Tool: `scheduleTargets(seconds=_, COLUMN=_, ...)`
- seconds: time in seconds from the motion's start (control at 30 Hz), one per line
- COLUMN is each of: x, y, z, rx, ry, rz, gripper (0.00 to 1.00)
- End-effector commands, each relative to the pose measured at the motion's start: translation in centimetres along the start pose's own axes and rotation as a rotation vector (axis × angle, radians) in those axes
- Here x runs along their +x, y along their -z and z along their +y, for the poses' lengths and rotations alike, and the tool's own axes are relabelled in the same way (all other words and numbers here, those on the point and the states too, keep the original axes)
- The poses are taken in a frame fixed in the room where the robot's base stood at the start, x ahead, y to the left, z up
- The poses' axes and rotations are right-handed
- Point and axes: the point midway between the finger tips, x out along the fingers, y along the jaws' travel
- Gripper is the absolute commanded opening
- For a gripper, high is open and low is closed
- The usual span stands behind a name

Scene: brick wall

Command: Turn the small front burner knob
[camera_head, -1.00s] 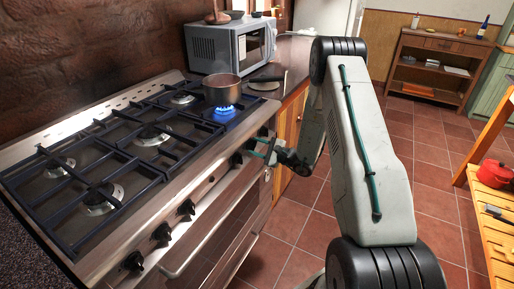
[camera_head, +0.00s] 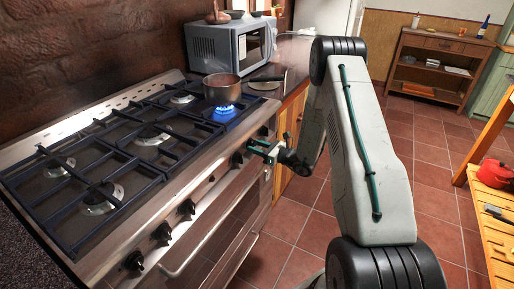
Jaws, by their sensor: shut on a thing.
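The gas stove (camera_head: 100,262) fills the left of the head view, with a row of black knobs along its front panel. My gripper (camera_head: 254,146) is at the far right end of this row, shut on a knob that its fingers mostly hide. Another black knob (camera_head: 237,159) shows just left of the fingers. Several more knobs, such as this one (camera_head: 187,208), sit nearer. A blue flame (camera_head: 224,113) burns on the far right burner, under a small saucepan (camera_head: 222,90).
A microwave (camera_head: 231,44) stands on the counter behind the stove. The oven handle (camera_head: 215,226) runs below the knobs. A wooden table (camera_head: 492,228) with a red pot (camera_head: 494,173) is at the right. Tiled floor lies open between.

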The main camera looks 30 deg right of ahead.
Motion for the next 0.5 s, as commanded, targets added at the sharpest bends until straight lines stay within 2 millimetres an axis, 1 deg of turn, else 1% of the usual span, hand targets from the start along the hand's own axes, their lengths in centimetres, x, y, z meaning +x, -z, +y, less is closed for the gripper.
scheduleTargets(seconds=0.5, x=-0.07, y=0.07, z=0.1, rx=0.492, ry=0.001, rz=0.002, gripper=0.17)
